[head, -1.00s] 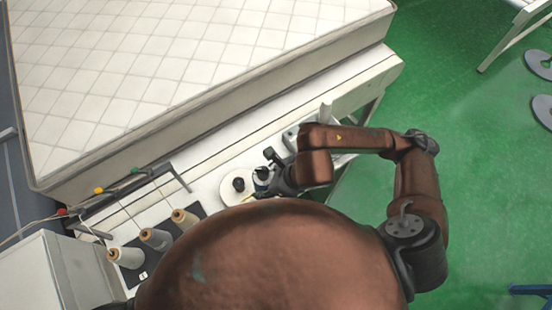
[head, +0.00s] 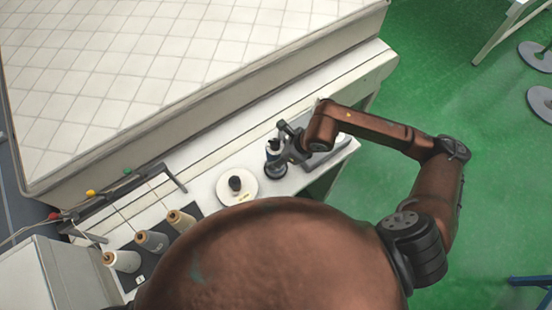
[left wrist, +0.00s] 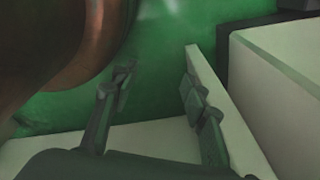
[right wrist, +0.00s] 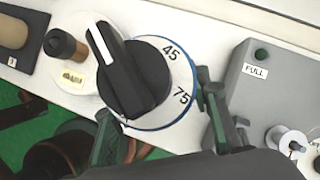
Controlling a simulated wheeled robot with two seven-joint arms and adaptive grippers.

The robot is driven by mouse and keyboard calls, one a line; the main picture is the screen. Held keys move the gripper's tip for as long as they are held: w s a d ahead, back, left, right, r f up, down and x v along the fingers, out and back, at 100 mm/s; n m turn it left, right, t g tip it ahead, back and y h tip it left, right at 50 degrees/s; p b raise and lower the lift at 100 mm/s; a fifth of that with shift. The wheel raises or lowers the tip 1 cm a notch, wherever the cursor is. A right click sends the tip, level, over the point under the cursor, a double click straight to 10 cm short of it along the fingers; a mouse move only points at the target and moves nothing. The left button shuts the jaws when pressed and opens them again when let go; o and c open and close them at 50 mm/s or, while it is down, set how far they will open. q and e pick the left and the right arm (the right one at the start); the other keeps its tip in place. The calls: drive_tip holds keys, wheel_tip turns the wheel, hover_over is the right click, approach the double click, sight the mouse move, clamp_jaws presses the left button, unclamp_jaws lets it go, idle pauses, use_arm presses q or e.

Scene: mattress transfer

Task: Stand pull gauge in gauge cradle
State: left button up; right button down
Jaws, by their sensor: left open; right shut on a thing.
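A round white dial with a blue rim, the figures 45 and 75 and a black knob (right wrist: 130,75) sits between the fingers of my right gripper (right wrist: 160,110). I cannot make out the gauge cradle for certain. A round white plate (head: 222,190) carries a dark, brownish cylinder (head: 236,183) and a small label. My left gripper (left wrist: 155,80) is open and empty.
A grey box labelled FULL (right wrist: 248,85) stands close beside my right gripper. Thread cones (head: 152,240) stand on a dark mat to the left. The quilted mattress (head: 150,80) lies behind the white bench (head: 205,182).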

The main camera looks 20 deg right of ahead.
drive_tip(key=shift+w+f, duration=0.1)
drive_tip(key=f, duration=0.3)
drive_tip(key=shift+w+d+p, duration=0.2)
drive_tip(key=shift+p, duration=0.15)
drive_tip(key=shift+f, duration=0.35)
use_arm(q)
drive_tip(key=shift+s+r, duration=0.15)
drive_tip(key=shift+s, duration=0.4)
drive_tip(key=shift+s+r, duration=0.15)
drive_tip(key=shift+s, duration=0.35)
drive_tip(key=shift+w, duration=0.4)
use_arm(e)
drive_tip(key=c, duration=1.1)
unclamp_jaws()
drive_tip(key=shift+f, duration=0.1)
use_arm(q)
drive_tip(key=shift+s+f+b, duration=0.25)
drive_tip(key=shift+f+b, duration=0.35)
use_arm(e)
drive_tip(key=v, duration=1.2)
